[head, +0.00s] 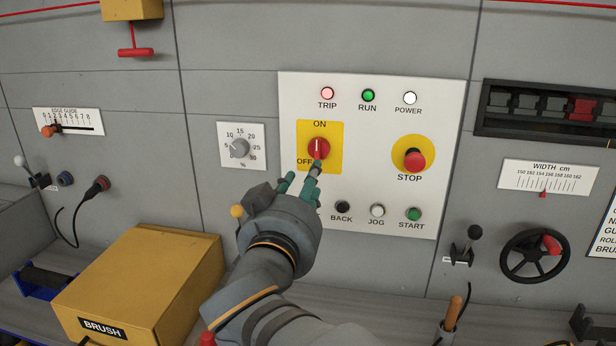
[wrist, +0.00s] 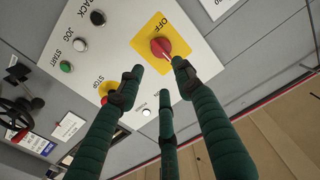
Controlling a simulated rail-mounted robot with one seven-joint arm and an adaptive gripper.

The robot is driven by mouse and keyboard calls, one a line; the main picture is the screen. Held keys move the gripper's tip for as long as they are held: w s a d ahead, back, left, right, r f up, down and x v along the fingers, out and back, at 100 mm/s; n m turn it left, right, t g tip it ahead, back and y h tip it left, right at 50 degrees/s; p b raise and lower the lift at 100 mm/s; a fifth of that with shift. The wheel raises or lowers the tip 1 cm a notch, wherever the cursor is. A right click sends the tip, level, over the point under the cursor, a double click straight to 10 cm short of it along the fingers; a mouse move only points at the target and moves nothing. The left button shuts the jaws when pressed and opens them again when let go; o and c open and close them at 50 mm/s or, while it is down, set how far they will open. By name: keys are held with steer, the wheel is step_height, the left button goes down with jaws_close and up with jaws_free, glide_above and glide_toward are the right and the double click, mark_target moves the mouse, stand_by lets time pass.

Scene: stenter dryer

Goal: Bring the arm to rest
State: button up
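My gripper (head: 302,174) is in front of the white control panel (head: 376,268), just below the red rotary switch (head: 318,148) on its yellow plate. In the head view the white mark on the switch stands upright, towards ON. In the wrist view my gripper (wrist: 158,74) has green fingers spread apart with nothing between them. The red switch (wrist: 160,48) shows just past the fingertips. One fingertip looks very close to it, and I cannot tell whether they touch. The fingers hide part of the switch's plate.
A red STOP button (head: 414,160) is right of the switch. BACK (head: 343,207), JOG (head: 377,210) and START (head: 413,214) buttons sit below. A yellow BRUSH box (head: 140,285) stands left of my arm. A handwheel (head: 535,256) and lever (head: 466,245) are at right.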

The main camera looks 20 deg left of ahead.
mark_target(319, 153)
steer(key=shift+w, duration=0.15)
steer(key=w, duration=0.4)
steer(key=w+a, duration=0.1)
steer(key=w, duration=0.6)
steer(key=shift+w+a, duration=0.25)
steer(key=shift+w, duration=0.15)
steer(key=shift+s+n, duration=0.1)
steer(key=shift+n, duration=0.2)
steer(key=shift+s, duration=0.45)
steer(key=s+d, duration=0.2)
steer(key=s, duration=0.9)
steer(key=w, duration=0.4)
steer(key=w+a, duration=0.1)
steer(key=w, duration=0.3)
steer(key=w+a, duration=0.1)
steer(key=w, duration=0.3)
steer(key=shift+w+r+p, duration=0.1)
steer(key=shift+r+p, duration=0.05)
steer(key=shift+p, duration=0.15)
steer(key=n+p, duration=0.2)
steer(key=shift+n, duration=0.4)
